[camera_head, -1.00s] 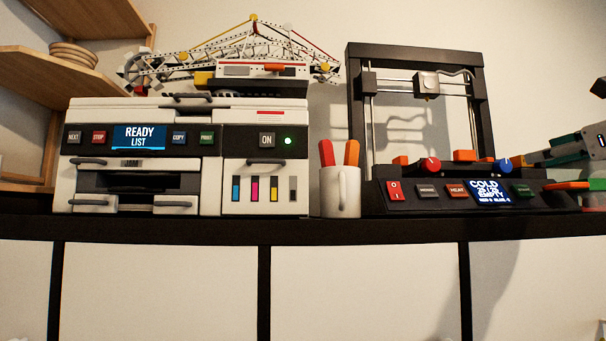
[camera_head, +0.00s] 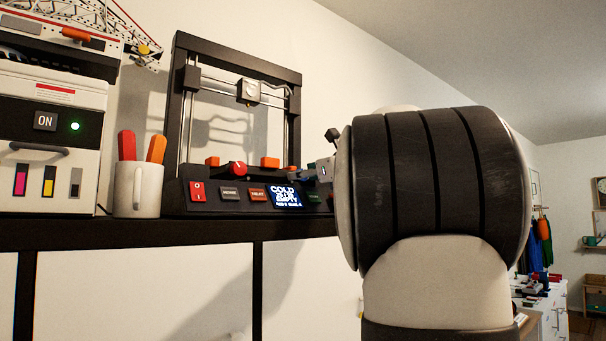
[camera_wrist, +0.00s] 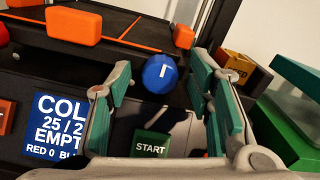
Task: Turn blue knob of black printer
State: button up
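The black printer (camera_head: 240,203) stands on the shelf, with an open frame above its front panel. Its blue knob (camera_wrist: 161,73) shows in the wrist view, with a white mark on its face. In the head view my arm and gripper largely cover the knob. My gripper (camera_wrist: 160,68) is open, with green-padded fingers to the left and right of the knob. Clear space shows between the knob and each finger in the picture; I cannot tell the depth between them. The printer's screen (camera_head: 287,195) reads COLD and EMPTY. The START button (camera_wrist: 150,145) lies below the knob.
A mug with red and orange handles (camera_head: 138,190) and a white printer (camera_head: 50,160) stand to the left.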

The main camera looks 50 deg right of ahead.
grip_shut()
jog(key=m+p, duration=0.2)
jog(key=p, duration=0.1)
jog(key=shift+s+r, duration=0.15)
jog(key=shift+r, duration=0.05)
jog(key=shift+m+p, duration=0.9)
jog(key=shift+m, duration=0.1)
jog(key=shift+d+f+m, duration=0.1)
jog(key=shift+f+m, duration=0.05)
jog(key=shift+m, duration=0.25)
jog(key=shift+o, duration=0.4)
grip_release()
jog(key=v, duration=1.1)
jog(key=shift+s, duration=0.35)
